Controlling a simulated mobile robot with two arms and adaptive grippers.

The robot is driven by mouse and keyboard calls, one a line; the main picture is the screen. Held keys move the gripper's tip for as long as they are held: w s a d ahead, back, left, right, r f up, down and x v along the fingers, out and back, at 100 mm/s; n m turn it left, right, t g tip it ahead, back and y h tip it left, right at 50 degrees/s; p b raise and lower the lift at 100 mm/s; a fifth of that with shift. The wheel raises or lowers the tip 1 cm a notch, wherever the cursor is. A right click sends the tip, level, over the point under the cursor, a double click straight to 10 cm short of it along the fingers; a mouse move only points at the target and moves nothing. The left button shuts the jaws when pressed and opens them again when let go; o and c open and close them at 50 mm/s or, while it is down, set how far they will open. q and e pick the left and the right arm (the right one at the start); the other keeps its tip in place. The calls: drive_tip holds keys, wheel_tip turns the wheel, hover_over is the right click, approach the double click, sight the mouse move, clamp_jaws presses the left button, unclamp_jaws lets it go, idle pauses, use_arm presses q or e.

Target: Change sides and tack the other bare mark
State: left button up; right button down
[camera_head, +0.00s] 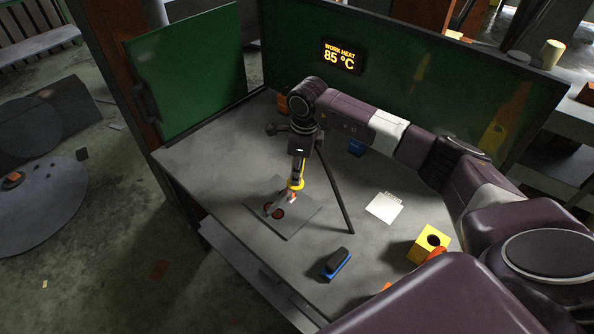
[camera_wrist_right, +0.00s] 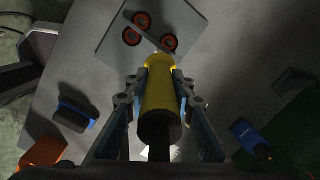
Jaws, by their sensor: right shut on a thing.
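My right gripper (camera_head: 296,180) is shut on a yellow torch-like tool (camera_wrist_right: 159,95), with a finger on each side of it in the right wrist view. The tool points down at a grey plate (camera_head: 296,218) on the bench, its tip near a pale glow. Whether the tip touches is unclear. In the wrist view the plate (camera_wrist_right: 112,47) bears orange-ringed dark marks (camera_wrist_right: 131,37), with a thin line or edge running between them. Two show to one side of it and one to the other. The tool hides part of the plate. My left gripper is not in view.
A blue-and-black brush-like block (camera_head: 337,263) lies near the front edge. A yellow block with a hole (camera_head: 430,243) and a white card (camera_head: 384,207) lie to the right. Green screens (camera_head: 190,70) stand behind; a display (camera_head: 341,57) reads "WORK HEAT 85 °C". The left bench top is clear.

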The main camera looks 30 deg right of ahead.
drive_tip(key=shift+f+b, duration=0.6)
idle(0.4)
drive_tip(key=shift+f, duration=0.1)
idle(1.3)
drive_tip(key=shift+r+p, duration=1.9)
drive_tip(key=shift+r, duration=2)
drive_tip(key=shift+r+p, duration=0.3)
drive_tip(key=shift+r, duration=0.35)
drive_tip(key=shift+a, duration=0.1)
